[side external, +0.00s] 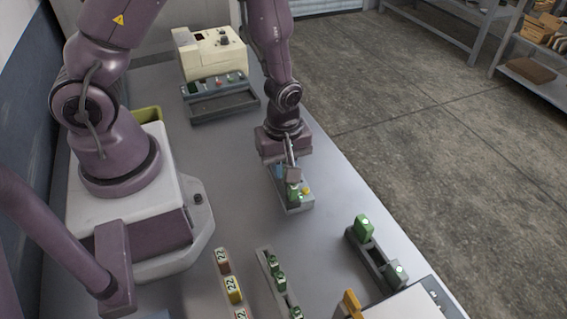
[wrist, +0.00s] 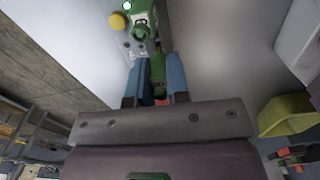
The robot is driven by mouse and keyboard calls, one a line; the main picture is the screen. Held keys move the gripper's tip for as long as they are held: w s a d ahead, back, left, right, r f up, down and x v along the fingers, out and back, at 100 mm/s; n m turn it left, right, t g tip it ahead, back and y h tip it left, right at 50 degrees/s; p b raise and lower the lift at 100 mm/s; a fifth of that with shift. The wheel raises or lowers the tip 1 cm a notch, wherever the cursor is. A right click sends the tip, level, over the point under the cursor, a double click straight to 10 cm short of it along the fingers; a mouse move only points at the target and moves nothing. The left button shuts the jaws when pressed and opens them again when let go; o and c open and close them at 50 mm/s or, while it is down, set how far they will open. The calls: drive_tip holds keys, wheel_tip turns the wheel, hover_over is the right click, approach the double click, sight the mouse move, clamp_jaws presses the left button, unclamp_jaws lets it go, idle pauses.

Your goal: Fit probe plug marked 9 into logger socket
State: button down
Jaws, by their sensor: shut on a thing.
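My gripper (side external: 290,178) is low over the logger (side external: 300,208), a small grey box with a yellow button. In the wrist view, my blue fingers (wrist: 157,88) are shut on a green plug (wrist: 158,67). The held plug points toward the logger, which also shows at the top of the wrist view (wrist: 113,42). A green piece (wrist: 143,26) stands on the logger just ahead of the held plug. I cannot tell whether the two touch. No number can be read on the held plug.
A rack (side external: 372,258) with green plugs stands at the right. A strip of green plugs (side external: 274,266) and a row of blocks marked 22 (side external: 233,290) stand in front. A cream instrument (side external: 212,52) and grey tray (side external: 222,108) are at the back. Table left of the logger is clear.

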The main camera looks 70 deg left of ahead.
drive_tip(key=shift+f, duration=0.9)
idle(0.4)
drive_tip(key=c, duration=1)
unclamp_jaws()
drive_tip(key=shift+r, duration=0.1)
wheel_tip(320, 180, up, 13)
drive_tip(key=shift+f, duration=0.1)
